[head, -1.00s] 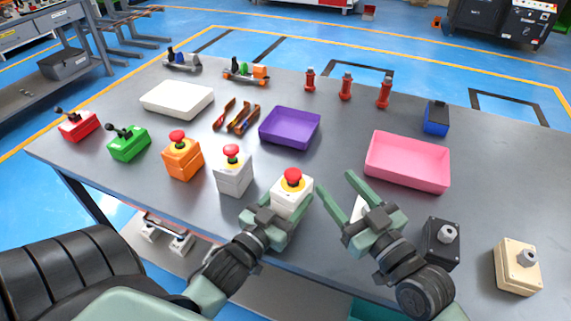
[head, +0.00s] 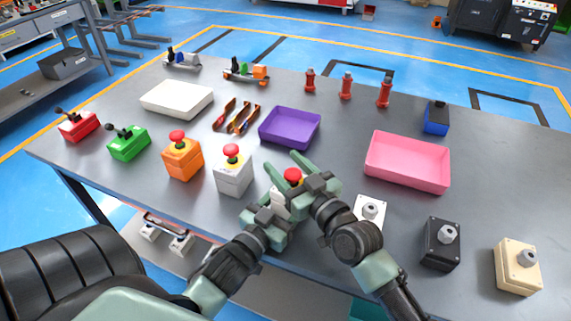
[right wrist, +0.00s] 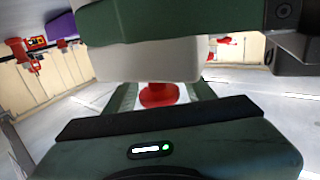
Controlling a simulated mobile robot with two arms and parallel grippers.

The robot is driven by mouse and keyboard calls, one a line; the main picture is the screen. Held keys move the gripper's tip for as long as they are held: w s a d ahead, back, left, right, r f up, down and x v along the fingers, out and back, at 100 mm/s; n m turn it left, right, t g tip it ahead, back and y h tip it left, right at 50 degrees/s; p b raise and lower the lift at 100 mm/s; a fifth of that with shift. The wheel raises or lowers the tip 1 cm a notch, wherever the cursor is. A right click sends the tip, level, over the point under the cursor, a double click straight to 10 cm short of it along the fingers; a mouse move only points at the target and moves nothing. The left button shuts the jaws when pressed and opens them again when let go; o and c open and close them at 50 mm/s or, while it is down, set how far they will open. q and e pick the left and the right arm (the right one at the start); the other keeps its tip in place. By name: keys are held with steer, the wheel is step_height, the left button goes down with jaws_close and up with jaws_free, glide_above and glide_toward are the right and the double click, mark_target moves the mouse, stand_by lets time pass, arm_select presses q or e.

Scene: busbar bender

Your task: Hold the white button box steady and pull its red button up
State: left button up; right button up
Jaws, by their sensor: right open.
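The white button box (head: 279,199) stands near the table's front edge, mostly hidden by my grippers. Its red button (head: 293,175) shows between the right gripper's fingers. My left gripper (head: 268,218) is shut on the box from the front, low on its sides. My right gripper (head: 284,163) is open over the box, with a finger on each side of the button. In the right wrist view the red button (right wrist: 158,95) lies between the two fingers, with the white box (right wrist: 150,60) beyond it. I cannot tell whether the fingers touch the button.
A grey button box (head: 234,176) stands close on the left, with an orange one (head: 183,162) beyond. A white box with a grey knob (head: 369,210) stands right of my right gripper. A purple tray (head: 289,128) and a pink tray (head: 407,163) lie behind.

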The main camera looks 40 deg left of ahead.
jaws_close()
stand_by(1.5)
